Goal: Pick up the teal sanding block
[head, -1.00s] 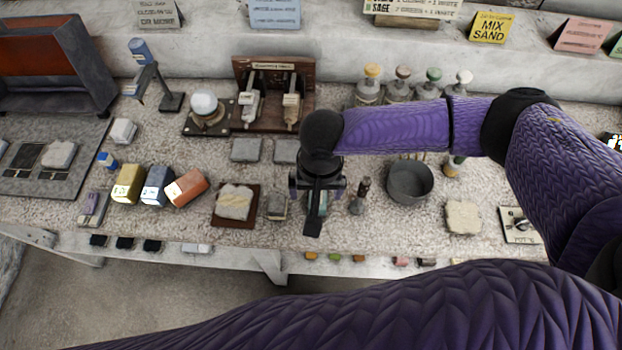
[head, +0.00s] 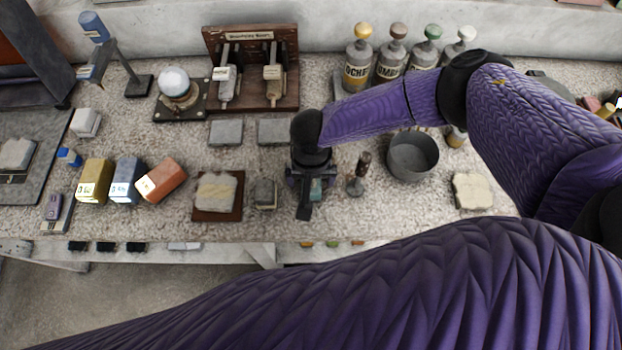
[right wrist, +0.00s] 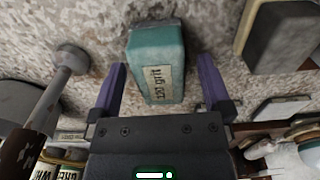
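The teal sanding block (right wrist: 157,58), labelled "120 grit", lies on the speckled worktop in the right wrist view. In the head view only a small teal part of it (head: 316,189) shows under my right gripper (head: 307,200). My right gripper (right wrist: 160,66) is open, with one purple finger on each side of the block's nearer part. A narrow gap shows between the block and the right-hand finger; the gap at the left-hand finger is very thin. My left gripper is not in view.
A dark-handled tool (head: 359,174) stands close right of the gripper, and a grey block (head: 265,193) lies close left. A round grey bowl (head: 413,157) is further right. A stone slab on a brown board (head: 217,196) lies further left. Bottles (head: 358,62) stand behind.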

